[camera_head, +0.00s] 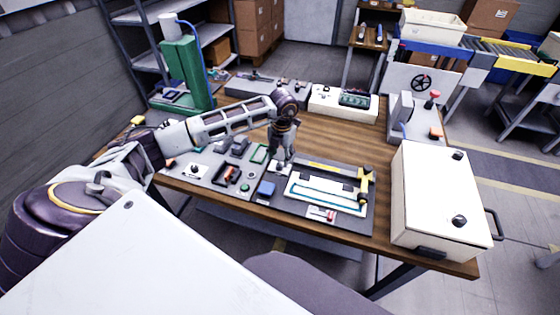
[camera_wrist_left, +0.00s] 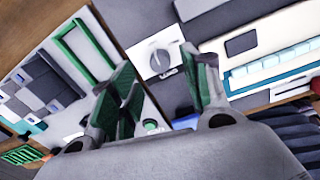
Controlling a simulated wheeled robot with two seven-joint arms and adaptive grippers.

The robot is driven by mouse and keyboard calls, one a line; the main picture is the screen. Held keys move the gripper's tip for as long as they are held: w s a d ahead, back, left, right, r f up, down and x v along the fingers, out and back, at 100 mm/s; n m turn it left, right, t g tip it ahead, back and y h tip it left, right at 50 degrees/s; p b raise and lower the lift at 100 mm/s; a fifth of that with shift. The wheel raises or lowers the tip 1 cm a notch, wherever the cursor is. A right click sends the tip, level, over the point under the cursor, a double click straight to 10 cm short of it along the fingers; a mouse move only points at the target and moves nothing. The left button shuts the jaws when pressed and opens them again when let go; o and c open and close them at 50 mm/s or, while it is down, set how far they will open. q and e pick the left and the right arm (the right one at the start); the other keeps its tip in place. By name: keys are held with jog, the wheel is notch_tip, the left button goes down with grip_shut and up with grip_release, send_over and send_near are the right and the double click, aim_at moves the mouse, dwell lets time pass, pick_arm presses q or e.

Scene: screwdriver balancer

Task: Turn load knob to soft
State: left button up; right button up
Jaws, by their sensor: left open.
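A grey round knob (camera_wrist_left: 160,60) sits on a small white plate (camera_wrist_left: 145,70) in the left wrist view. A small scale or label shows beside it but is too small to read. My left gripper (camera_wrist_left: 166,82) is open, its green-padded fingers spread on either side of the line to the knob. The fingertips are near the knob, apparently not closed on it. My right gripper is not in view.
A board with a yellow-marked frame (camera_head: 330,190) lies right of the gripper, and a blue block (camera_head: 265,189) lies in front. A white box with black knobs (camera_head: 440,195) stands at the right table end. A green column (camera_head: 188,75) stands at the back left.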

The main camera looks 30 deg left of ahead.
aim_at(281, 165)
pick_arm(q)
notch_tip(281, 165, up, 8)
jog(key=shift+d+f, duration=0.15)
jog(key=shift+f, duration=0.05)
dwell(0.8)
